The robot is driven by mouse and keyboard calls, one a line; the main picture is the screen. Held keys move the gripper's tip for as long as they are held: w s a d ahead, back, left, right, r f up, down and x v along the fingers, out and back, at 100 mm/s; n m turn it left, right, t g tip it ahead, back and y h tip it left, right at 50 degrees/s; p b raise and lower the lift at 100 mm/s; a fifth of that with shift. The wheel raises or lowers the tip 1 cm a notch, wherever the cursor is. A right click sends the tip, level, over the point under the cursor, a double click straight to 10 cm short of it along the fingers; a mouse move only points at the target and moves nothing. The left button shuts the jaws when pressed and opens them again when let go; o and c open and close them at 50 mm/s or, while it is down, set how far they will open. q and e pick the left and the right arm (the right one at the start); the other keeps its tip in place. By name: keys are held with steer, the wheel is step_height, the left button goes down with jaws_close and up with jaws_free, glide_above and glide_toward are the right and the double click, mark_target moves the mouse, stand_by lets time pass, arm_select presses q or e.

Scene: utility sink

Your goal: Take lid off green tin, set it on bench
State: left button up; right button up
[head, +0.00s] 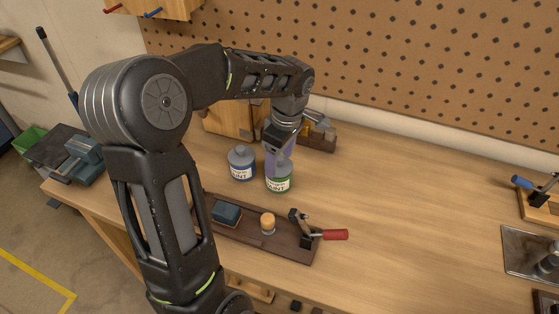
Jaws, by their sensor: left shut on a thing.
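The green-labelled paint tin (278,183) stands upright on the wooden bench (400,215). My left gripper (281,158) comes down from above, with its fingers at the top of this tin. It is shut on the tin's grey lid (279,168), which is partly hidden by the fingers. I cannot tell whether the lid is still seated on the tin or slightly raised. A blue-labelled paint tin (241,163) with its grey top stands just left of the green one. My right gripper is not in view.
A dark wooden tray (285,246) in front holds a blue block (227,212), a small orange-topped item (268,222) and a red-handled clamp (320,234). A wooden box (225,118) stands behind. The bench to the right is broadly clear up to a metal plate (530,252).

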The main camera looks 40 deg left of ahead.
mark_target(280, 158)
arm_select(q)
step_height(280, 158, up, 10)
steer(key=shift+f+b, duration=0.2)
steer(key=shift+b, duration=0.35)
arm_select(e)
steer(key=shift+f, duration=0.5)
arm_select(q)
steer(key=shift+f, duration=0.1)
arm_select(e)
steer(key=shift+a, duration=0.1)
